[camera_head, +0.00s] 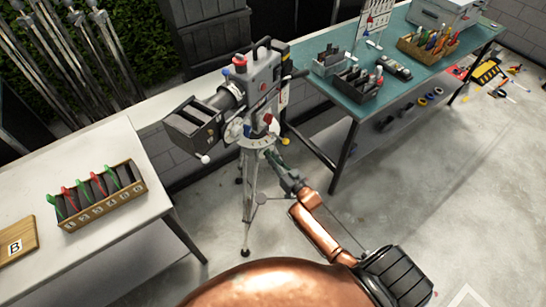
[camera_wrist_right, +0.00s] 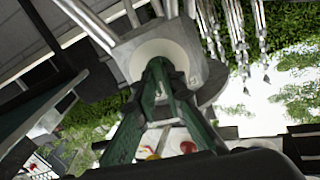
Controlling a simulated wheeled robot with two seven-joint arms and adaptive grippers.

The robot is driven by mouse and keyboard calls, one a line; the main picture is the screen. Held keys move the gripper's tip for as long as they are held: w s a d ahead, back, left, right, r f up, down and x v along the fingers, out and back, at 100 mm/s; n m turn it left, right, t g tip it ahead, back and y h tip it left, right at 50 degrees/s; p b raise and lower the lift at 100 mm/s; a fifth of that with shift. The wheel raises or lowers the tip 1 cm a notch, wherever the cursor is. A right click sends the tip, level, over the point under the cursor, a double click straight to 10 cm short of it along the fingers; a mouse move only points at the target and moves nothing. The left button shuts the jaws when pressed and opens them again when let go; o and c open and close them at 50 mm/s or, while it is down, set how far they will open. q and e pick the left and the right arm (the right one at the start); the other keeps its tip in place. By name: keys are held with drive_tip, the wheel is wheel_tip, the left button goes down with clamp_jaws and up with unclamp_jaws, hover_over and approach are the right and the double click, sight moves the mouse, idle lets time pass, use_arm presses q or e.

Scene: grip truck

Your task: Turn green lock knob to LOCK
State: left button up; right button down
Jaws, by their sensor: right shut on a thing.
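A film camera (camera_head: 255,85) stands on a tripod (camera_head: 248,190) left of the table, with a pale round head under it. My right gripper (camera_head: 274,155) reaches up to the side of that head from below. In the right wrist view its two green-grey fingers (camera_wrist_right: 160,68) meet in front of a pale round disc (camera_wrist_right: 165,52) on a grey housing. They are shut on a small part there, taken as the green lock knob, which the fingertips mostly hide. Its marking cannot be read. My left gripper is not in view.
Red (camera_head: 267,118), yellow (camera_head: 285,141) and white (camera_head: 205,159) knobs sit close around the head. A teal workbench (camera_head: 400,95) with trays and tools stands right. A white table (camera_head: 130,225) with a slotted box stands left. The floor between is clear.

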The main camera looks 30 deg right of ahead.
drive_tip(key=shift+m+p, duration=0.8)
drive_tip(key=shift+m, duration=1.4)
drive_tip(key=shift+f, duration=0.1)
drive_tip(key=c, duration=2)
unclamp_jaws()
drive_tip(key=s, duration=0.8)
drive_tip(key=s+d, duration=0.1)
drive_tip(key=s, duration=0.3)
